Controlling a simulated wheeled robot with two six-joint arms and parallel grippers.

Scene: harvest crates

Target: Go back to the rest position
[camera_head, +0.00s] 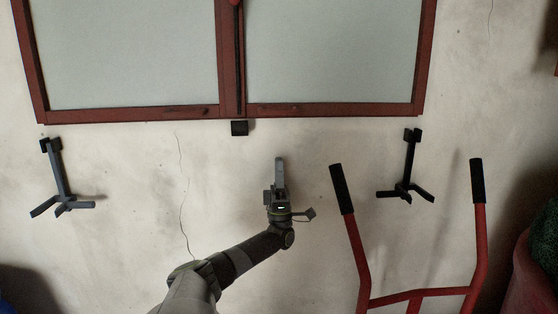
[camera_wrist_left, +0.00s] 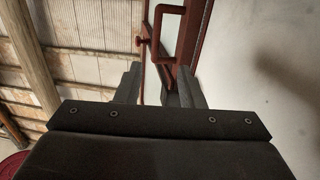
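My left gripper (camera_head: 280,162) points up in front of the pale wall, below the red-framed window, with its arm coming in from the bottom left. In the left wrist view its two grey fingers (camera_wrist_left: 160,88) stand apart with nothing held between them. Past the fingers is a red-brown frame with a handle (camera_wrist_left: 165,35); it looks clear of them. My right gripper is in neither view.
A red-framed window (camera_head: 231,50) spans the top. Dark three-legged brackets show left (camera_head: 61,180) and right (camera_head: 407,170). A red tubular frame with black grips (camera_head: 415,294) stands at the lower right, beside a red pot (camera_head: 528,285) with greenery. A crack marks the wall.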

